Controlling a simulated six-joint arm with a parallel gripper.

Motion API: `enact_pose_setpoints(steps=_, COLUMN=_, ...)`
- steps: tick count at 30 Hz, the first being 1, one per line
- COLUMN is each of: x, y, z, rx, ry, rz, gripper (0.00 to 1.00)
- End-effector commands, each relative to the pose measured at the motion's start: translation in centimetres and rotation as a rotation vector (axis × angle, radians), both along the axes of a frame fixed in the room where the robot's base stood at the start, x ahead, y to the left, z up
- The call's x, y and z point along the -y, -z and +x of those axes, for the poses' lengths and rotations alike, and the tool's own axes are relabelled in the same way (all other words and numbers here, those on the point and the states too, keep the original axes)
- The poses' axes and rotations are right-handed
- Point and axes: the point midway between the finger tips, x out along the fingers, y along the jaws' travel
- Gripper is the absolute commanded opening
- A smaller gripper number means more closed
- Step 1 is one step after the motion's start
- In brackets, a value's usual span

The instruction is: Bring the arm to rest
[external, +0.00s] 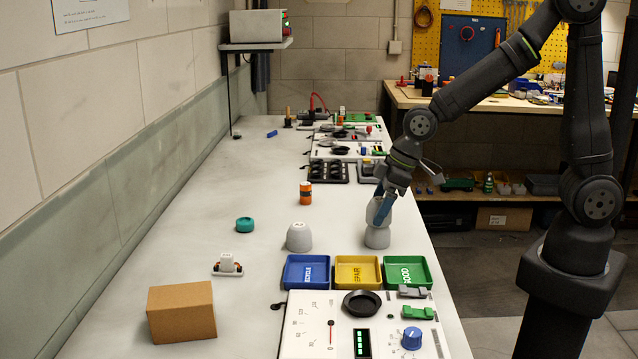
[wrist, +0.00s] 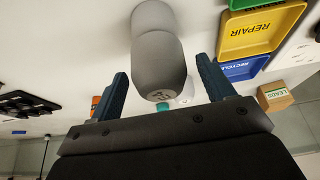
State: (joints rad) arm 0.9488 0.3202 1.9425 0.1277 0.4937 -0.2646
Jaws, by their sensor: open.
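My gripper (external: 383,208) is low over the bench, with its blue fingers beside a stack of two pale grey cups (external: 377,238). The upper cup is partly hidden behind the fingers in the external view. In the wrist view the fingers stand apart and my gripper (wrist: 165,85) is open. The cup stack (wrist: 158,55) shows ahead of and between the fingers, with a dark mark on the nearer cup's end. I cannot tell whether a finger touches it.
Blue (external: 306,272), yellow (external: 357,272) and green (external: 406,272) trays stand in front of the stack. A single domed cup (external: 299,237), an orange cylinder (external: 306,193), a teal ring (external: 244,225) and a cardboard box (external: 182,311) lie leftward. Instrument panels are near and far.

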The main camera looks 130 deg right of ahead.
Motion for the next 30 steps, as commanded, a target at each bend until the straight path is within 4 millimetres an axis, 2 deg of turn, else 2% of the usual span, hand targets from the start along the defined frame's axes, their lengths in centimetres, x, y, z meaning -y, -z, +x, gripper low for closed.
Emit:
enact_pose_setpoints(steps=1, x=-0.1, y=1.0, z=0.0, rx=-0.003, ry=0.001, rz=0.004, gripper=0.75)
enact_pose_setpoints(steps=2, x=0.0, y=0.8, z=0.0, rx=0.001, ry=0.001, rz=0.0, gripper=0.75)
enact_pose_setpoints(steps=3, x=-0.1, y=-0.2, z=-0.2, rx=0.003, ry=0.001, rz=-0.004, gripper=0.75)
enact_pose_setpoints(steps=25, x=-3.3, y=-10.9, z=-3.3, rx=0.003, ry=0.001, rz=-0.004, gripper=0.75)
enact_pose_setpoints(steps=27, x=-2.9, y=-9.0, z=-2.9, rx=-0.003, ry=0.001, rz=0.005, gripper=0.75)
enact_pose_setpoints(steps=30, x=-2.5, y=-7.4, z=-2.4, rx=-0.003, ry=0.001, rz=0.005, gripper=0.75)
